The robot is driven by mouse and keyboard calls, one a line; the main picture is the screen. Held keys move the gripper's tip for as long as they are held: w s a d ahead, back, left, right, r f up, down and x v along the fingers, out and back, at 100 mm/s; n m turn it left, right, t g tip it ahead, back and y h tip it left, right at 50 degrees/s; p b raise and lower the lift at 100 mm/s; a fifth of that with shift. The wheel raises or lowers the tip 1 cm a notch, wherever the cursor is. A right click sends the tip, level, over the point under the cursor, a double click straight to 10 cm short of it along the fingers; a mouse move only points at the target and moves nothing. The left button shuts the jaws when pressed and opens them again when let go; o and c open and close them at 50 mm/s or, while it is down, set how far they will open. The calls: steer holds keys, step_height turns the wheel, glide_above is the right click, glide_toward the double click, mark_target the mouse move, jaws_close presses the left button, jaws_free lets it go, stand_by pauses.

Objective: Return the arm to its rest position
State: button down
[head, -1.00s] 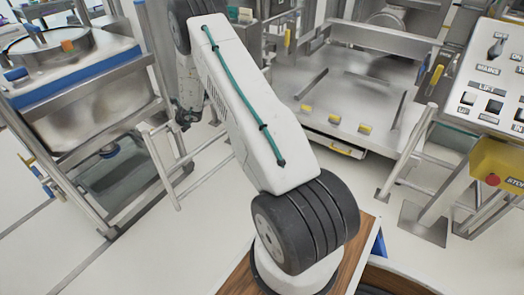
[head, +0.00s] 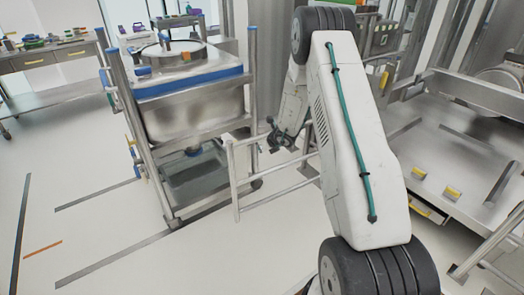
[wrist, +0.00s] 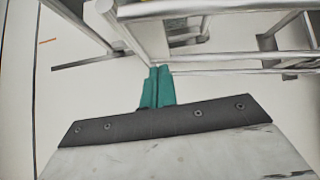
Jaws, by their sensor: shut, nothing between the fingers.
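My arm (head: 355,140) is folded in the head view, with its white upper link rising from the black shoulder joint to a black elbow joint at the top. My gripper (head: 274,139) hangs below the elbow, left of the link, and looks small and dark there. In the wrist view my gripper (wrist: 157,74) has its teal fingers together, with nothing between them. They point towards metal rails, and I cannot tell the gap between them.
A steel bin (head: 195,112) with a blue rim stands on a wheeled frame at the left. A tubular rail (head: 236,180) stands beside my gripper. A steel lift platform (head: 440,165) is at the right. A bench (head: 50,58) is at the back left. The floor at the front left is clear.

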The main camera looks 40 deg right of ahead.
steer(key=v, duration=0.5)
steer(key=shift+a, duration=0.1)
steer(key=s+a+r+n+g+y, duration=0.35)
steer(key=s+a+r+n, duration=0.4)
steer(key=a+n, duration=0.3)
steer(key=s+a+r+n+g+y, duration=0.2)
steer(key=s+a+r+n+y, duration=0.2)
steer(key=s+a+r+n, duration=0.55)
steer(key=s+a+r+n+h, duration=0.2)
steer(key=s+r+n, duration=0.2)
steer(key=s, duration=0.4)
steer(key=s+a+r+n+g+h, duration=0.1)
steer(key=s+r+n+h, duration=0.2)
steer(key=s, duration=0.6)
steer(key=s+a+r+n+g+h, duration=0.1)
steer(key=s+a+r+n+h, duration=0.1)
steer(key=s+r+n, duration=0.5)
steer(key=shift+s+a+r+n+h, duration=0.3)
steer(key=shift+s+n+h, duration=0.3)
steer(key=shift+s, duration=0.5)
